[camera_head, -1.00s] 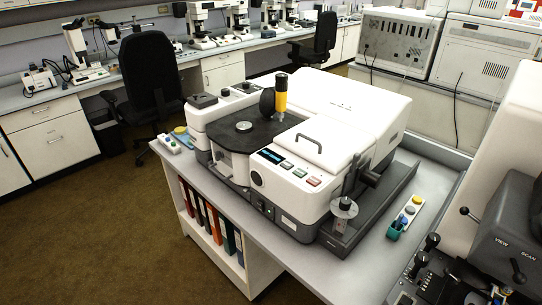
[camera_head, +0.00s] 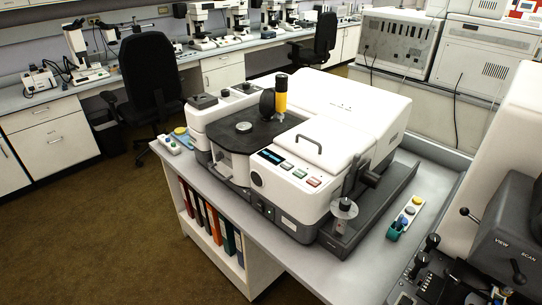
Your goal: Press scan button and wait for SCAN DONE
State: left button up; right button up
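The infrared microscope (camera_head: 310,150) is a large white and dark grey instrument on a grey table. Its front panel holds a small dark display with blue lit text (camera_head: 270,156) and a row of coloured buttons beside it: a greenish one (camera_head: 287,165), a pale one (camera_head: 300,172) and a red one (camera_head: 314,182). Their labels and the display text are too small to read. A yellow and black upright part (camera_head: 281,93) stands over the dark stage (camera_head: 238,133). Neither of my grippers shows in the head view.
A small tray with round coloured pieces (camera_head: 406,217) lies on the table right of the instrument. Another tray (camera_head: 170,144) lies at its left end. Dark machinery (camera_head: 500,230) marked VIEW and SCAN stands at the right. A chair (camera_head: 150,80) and bench are behind.

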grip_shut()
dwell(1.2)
